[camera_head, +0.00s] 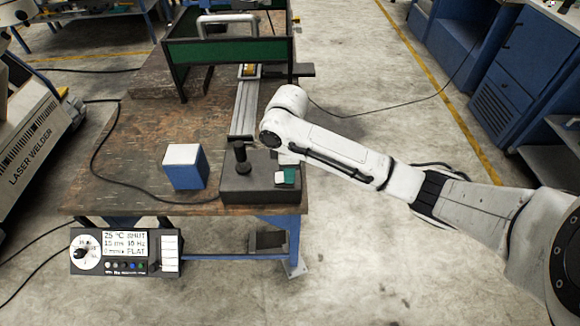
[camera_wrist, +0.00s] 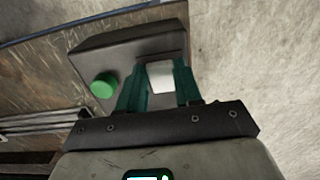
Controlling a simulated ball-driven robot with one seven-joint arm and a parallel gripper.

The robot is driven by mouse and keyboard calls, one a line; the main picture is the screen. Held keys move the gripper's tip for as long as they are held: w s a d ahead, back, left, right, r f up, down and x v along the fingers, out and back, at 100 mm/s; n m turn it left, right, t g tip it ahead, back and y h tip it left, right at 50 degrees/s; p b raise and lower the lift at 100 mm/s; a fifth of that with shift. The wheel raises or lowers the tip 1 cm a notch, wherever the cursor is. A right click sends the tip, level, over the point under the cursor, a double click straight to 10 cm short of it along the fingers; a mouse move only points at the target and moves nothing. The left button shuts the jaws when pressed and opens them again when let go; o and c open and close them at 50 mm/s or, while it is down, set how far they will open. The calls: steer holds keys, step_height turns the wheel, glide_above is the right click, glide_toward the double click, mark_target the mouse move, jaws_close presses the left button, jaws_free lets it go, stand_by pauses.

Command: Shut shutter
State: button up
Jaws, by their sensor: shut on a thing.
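A dark control box (camera_head: 258,184) sits at the front right corner of the bench, with a black upright knob (camera_head: 240,158) on its left half. In the wrist view the same box (camera_wrist: 100,52) shows a round green top (camera_wrist: 103,85) on the left. A small white piece (camera_wrist: 161,77) on the box lies between the teal fingers of my gripper (camera_wrist: 160,70), which is shut on it. In the head view my arm mostly hides the gripper; a small green and white patch shows at the box's right end. Which part is the shutter is not clear.
A blue cube with a pale top (camera_head: 185,167) stands left of the box. A display panel (camera_head: 126,251) below the bench's front edge reads "SHUT" among other values. A green-sided frame (camera_head: 228,52) and metal rail (camera_head: 243,108) lie behind. A black cable crosses the bench (camera_head: 140,130).

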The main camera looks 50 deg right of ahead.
steer(key=o, duration=1)
steer(key=shift+o, duration=0.2)
step_height(320, 180, up, 11)
steer(key=shift+p, duration=0.3)
steer(key=shift+w+f, duration=0.1)
steer(key=shift+f, duration=0.05)
